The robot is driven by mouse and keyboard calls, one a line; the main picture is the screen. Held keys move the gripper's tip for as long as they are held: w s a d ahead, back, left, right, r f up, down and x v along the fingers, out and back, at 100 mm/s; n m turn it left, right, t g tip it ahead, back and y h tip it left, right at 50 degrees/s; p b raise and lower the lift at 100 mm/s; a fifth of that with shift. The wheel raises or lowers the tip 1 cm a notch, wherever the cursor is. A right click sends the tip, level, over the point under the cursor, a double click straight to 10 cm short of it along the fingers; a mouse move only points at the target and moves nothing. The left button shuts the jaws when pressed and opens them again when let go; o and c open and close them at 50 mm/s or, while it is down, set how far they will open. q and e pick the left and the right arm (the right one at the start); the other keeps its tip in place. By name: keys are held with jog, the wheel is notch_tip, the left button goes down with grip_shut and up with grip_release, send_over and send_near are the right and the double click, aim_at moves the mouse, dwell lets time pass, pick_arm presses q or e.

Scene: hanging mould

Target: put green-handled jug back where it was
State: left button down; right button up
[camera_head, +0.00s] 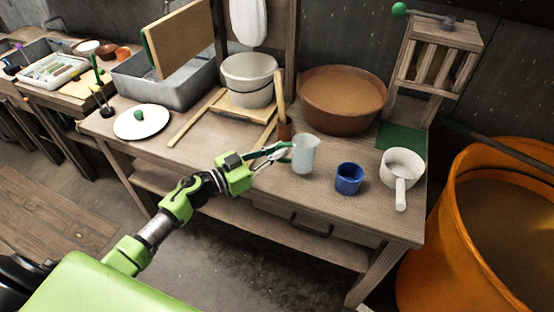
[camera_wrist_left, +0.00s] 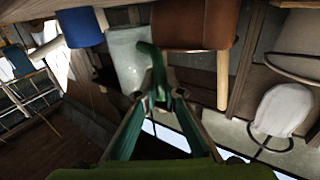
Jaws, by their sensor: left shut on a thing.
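The green-handled jug (camera_head: 306,154) is pale and speckled. It is upright at the front of the wooden table, between a brown upright holder and a blue cup. My left gripper (camera_head: 284,152) reaches in from the left and is shut on its green handle. In the left wrist view the jug (camera_wrist_left: 128,58) is just beyond the fingertips (camera_wrist_left: 160,92), with the green handle between them. I cannot tell whether its base touches the table. My right gripper is not in view.
The blue cup (camera_head: 349,179) and a white dipper (camera_head: 402,168) stand right of the jug. A large brown bowl (camera_head: 343,98) is behind it, and a white bucket (camera_head: 249,80) is at back left. An orange tub (camera_head: 480,230) stands beside the table. The table's front left (camera_head: 185,165) is fairly clear.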

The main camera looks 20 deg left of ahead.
pick_arm(q)
jog(key=shift+w+f, duration=0.15)
jog(key=shift+f, duration=1.55)
jog(key=shift+f+b, duration=0.2)
jog(key=shift+b, duration=0.1)
jog(key=c, duration=2.2)
grip_release()
jog(key=shift+o, duration=0.2)
jog(key=shift+r, duration=0.15)
jog(key=shift+a, duration=0.15)
jog(key=v, duration=1.2)
jog(key=shift+b, duration=0.4)
